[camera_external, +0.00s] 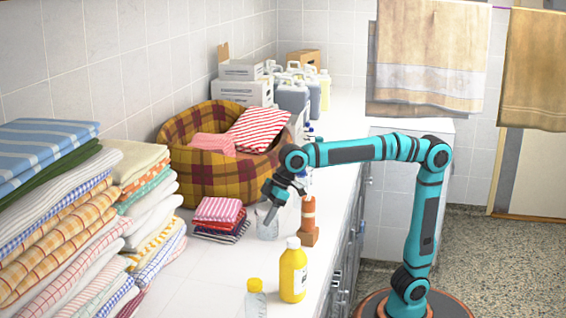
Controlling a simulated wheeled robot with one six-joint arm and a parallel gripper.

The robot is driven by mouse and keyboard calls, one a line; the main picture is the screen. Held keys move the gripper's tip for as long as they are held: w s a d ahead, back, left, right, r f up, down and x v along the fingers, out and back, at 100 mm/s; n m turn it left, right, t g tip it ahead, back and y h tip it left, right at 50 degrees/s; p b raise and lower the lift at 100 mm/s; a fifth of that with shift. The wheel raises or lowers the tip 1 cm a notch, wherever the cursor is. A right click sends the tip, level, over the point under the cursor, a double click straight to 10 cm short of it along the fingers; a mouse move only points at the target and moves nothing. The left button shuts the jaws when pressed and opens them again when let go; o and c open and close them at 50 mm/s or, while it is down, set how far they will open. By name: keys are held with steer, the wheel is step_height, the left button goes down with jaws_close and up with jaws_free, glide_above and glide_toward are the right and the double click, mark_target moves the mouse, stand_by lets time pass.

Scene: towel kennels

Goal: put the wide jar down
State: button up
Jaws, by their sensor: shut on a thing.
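The wide jar (266,229) looks clear and glassy, and my gripper partly covers it. It appears upright, at or just above the white counter, just right of the folded cloths; I cannot tell whether its base touches the counter. My gripper (271,212) points down at the jar's upper part from the right and is shut on it. The fingertips are small and dark against the jar.
A small stack of folded cloths (219,218) lies left of the jar. An orange-brown bottle-like object (308,222) stands close on its right. A yellow bottle (293,272) and clear bottle (255,301) stand in front. A plaid basket (205,174) is behind. Bare counter (215,265) lies front left.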

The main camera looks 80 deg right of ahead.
steer(key=shift+f, duration=0.1)
steer(key=o, duration=1)
steer(key=v, duration=1.2)
steer(key=shift+d, duration=0.1)
steer(key=s+d+f+m+t, duration=0.1)
steer(key=s+d+m+t, duration=0.2)
steer(key=d, duration=0.6)
steer(key=s+d+m+t, duration=0.1)
steer(key=s+d+t, duration=0.25)
steer(key=d, duration=0.55)
steer(key=s+d+f+m+t+h, duration=0.1)
steer(key=s+d+f+t, duration=0.1)
steer(key=s+d, duration=0.1)
steer(key=s+d+f+m+t+h, duration=0.1)
steer(key=s+d+f+t, duration=0.1)
steer(key=s+d, duration=0.2)
steer(key=s+d+f+m+t+h, duration=0.1)
steer(key=s+d+f+t, duration=0.1)
steer(key=s+d, duration=0.2)
steer(key=shift+d+f+h, duration=0.1)
steer(key=shift+f+h, duration=0.2)
steer(key=shift+f, duration=0.1)
